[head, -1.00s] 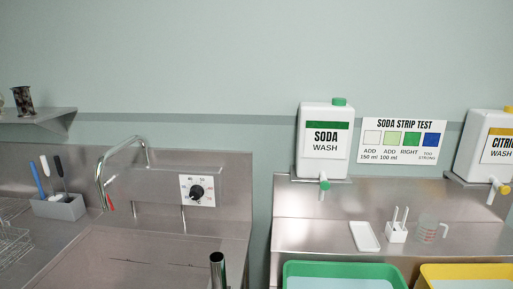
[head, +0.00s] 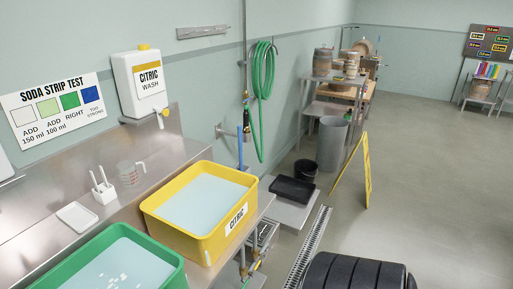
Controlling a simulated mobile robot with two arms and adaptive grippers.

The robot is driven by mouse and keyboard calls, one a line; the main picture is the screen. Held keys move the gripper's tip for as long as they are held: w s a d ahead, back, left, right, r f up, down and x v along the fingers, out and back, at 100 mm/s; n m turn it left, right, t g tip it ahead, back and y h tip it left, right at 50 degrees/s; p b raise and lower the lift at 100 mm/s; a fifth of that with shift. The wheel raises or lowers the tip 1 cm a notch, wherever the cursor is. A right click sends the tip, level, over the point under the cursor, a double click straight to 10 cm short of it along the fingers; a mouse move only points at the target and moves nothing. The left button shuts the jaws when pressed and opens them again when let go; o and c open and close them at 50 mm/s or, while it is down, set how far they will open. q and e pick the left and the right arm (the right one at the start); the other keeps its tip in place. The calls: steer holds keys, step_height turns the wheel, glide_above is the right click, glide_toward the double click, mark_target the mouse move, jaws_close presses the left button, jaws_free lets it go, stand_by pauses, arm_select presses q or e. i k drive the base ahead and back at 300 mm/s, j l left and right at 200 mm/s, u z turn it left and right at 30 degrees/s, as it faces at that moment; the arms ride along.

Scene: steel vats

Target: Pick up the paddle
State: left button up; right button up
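I cannot make out a paddle for certain in the head view. A yellow tub labelled CITRIC (head: 238,222) holds pale blue liquid on the steel bench. A green tub (head: 172,262) stands in front of it at the bottom left, with small pale pieces in its liquid. A blue upright bar (head: 240,152) stands by the wall behind the yellow tub; I cannot tell what it is. Neither of my grippers is in view.
A green hose (head: 262,100) hangs on the wall. A yellow floor sign (head: 366,170) stands beyond. The floor (head: 430,190) at right is clear.

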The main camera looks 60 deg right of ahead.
mark_target(239, 127)
steer(key=z, duration=2)
